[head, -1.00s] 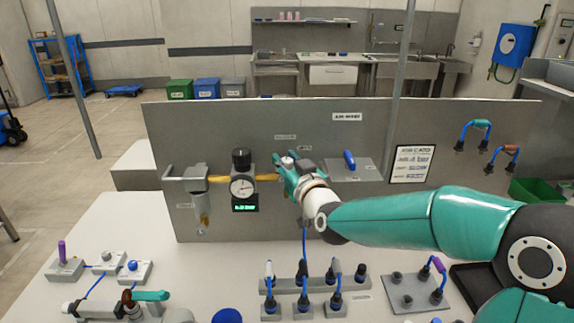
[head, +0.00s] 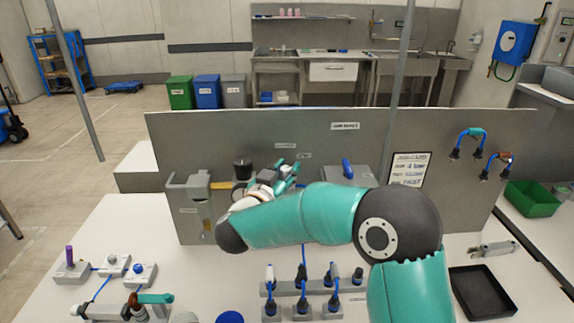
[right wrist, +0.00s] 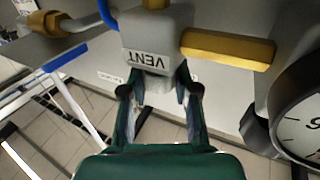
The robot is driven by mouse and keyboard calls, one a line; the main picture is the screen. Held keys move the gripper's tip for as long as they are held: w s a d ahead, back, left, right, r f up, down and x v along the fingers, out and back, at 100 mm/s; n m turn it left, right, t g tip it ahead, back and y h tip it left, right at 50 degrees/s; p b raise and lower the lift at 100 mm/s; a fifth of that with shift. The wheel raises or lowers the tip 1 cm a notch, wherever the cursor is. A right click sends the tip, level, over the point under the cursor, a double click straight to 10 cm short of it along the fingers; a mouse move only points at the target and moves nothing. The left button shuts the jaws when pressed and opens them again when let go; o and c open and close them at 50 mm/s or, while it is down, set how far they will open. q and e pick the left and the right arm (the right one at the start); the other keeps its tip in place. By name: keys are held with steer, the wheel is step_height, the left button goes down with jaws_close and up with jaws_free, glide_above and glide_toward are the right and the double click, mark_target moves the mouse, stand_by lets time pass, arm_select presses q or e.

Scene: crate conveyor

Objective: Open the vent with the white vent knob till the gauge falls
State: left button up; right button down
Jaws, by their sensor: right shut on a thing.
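The vent block (right wrist: 152,38), marked VENT, shows upside down at the top of the right wrist view. The white vent knob (right wrist: 158,84) sticks out of it between my fingers. My right gripper (right wrist: 159,92) is shut on this knob, one finger on each side. In the head view my right gripper (head: 287,174) is at the grey panel, and the knob is mostly hidden there. The gauge (right wrist: 304,112) is cut off at the right edge of the wrist view, its needle not readable. In the head view my arm covers most of it. My left gripper is not in view.
A brass pipe (right wrist: 228,47) joins the vent block toward the gauge. A black knob (head: 242,168) stands above the gauge. A blue-handled valve (head: 347,168) is right of my gripper. Hose plugs (head: 301,285) and a black tray (head: 480,292) occupy the bench.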

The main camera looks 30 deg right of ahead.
steer(key=shift+m+g+h, duration=0.5)
steer(key=shift+m+g, duration=0.1)
steer(key=shift+g, duration=0.3)
steer(key=shift+p, duration=0.3)
steer(key=c, duration=0.8)
jaws_free()
steer(key=shift+c, duration=0.2)
steer(key=v, duration=1.2)
steer(key=shift+w+a+f, duration=0.1)
steer(key=shift+w, duration=0.05)
